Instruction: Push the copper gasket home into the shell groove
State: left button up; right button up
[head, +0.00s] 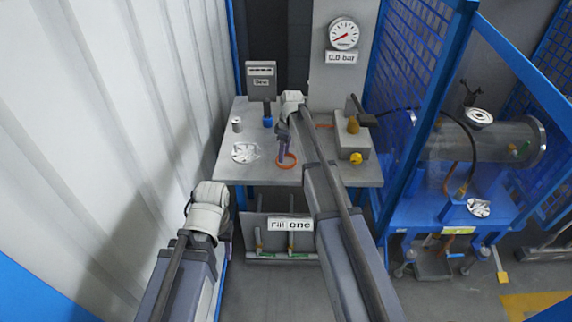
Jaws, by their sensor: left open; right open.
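The copper gasket (286,161) is an orange ring lying on the grey workbench, near its front edge. My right gripper (283,153) points down at the ring's upper left edge and is open. I cannot tell whether it touches the ring. My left gripper (227,243) hangs low in front of the bench at the left, open and mostly hidden behind its own wrist.
The bench (228,174) carries a white dish (245,152), a small can (237,124), a grey display box (261,82) and a valve box (351,143) with a yellow knob. A gauge (344,34) hangs above. A blue mesh guard (416,75) stands between bench and shell.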

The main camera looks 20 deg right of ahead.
aim_at(282, 165)
jog(key=shift+f, duration=0.1)
jog(key=f+b, duration=0.5)
jog(key=shift+a, duration=0.3)
grip_shut()
dwell(1.3)
